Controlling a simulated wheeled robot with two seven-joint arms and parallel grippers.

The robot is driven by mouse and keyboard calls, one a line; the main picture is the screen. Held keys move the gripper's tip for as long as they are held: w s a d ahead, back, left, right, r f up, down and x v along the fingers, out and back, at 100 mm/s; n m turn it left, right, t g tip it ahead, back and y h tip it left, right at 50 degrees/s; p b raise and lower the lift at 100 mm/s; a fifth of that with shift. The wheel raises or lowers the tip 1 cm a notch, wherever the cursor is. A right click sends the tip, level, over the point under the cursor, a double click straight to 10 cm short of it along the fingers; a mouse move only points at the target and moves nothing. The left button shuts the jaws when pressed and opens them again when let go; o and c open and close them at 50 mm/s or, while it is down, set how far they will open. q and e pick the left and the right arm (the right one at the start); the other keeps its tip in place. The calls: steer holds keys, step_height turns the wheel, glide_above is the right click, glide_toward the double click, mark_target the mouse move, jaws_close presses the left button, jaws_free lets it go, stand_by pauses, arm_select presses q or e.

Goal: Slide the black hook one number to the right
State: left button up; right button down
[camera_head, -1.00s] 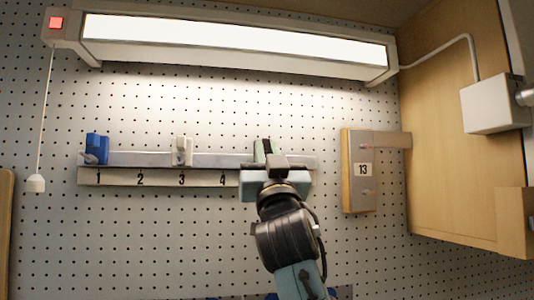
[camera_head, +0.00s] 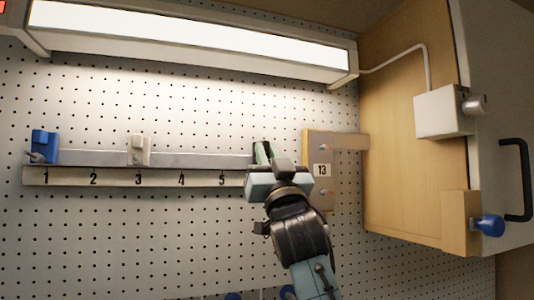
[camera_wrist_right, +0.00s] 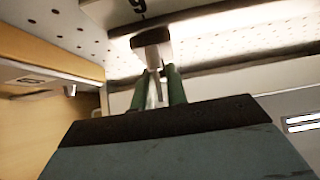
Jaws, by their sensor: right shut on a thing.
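My right gripper (camera_head: 263,153) is at the right part of the numbered rail (camera_head: 200,160), just right of the number 5. Its green fingers are shut on the black hook, which is mostly hidden; only a dark sliver shows between them in the head view. In the right wrist view the fingers (camera_wrist_right: 159,88) close around a narrow stem below a block (camera_wrist_right: 152,46), whose underside looks pale in the glare. The label under the gripper is covered in the head view. My left gripper is out of view.
A blue hook (camera_head: 44,145) sits above 1 and a white hook (camera_head: 138,150) above 3. A wooden block marked 13 (camera_head: 318,145) is close to the right of my gripper. A lamp (camera_head: 190,40) hangs above; a cabinet (camera_head: 410,170) stands at right.

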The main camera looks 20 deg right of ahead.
steer(key=shift+d+h, duration=0.2)
steer(key=shift+h, duration=0.1)
steer(key=c, duration=1.4)
jaws_free()
steer(key=shift+d, duration=0.2)
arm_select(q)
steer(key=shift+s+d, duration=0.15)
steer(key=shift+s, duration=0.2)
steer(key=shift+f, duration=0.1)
arm_select(e)
steer(key=shift+a+f, duration=0.1)
steer(key=shift+a, duration=0.1)
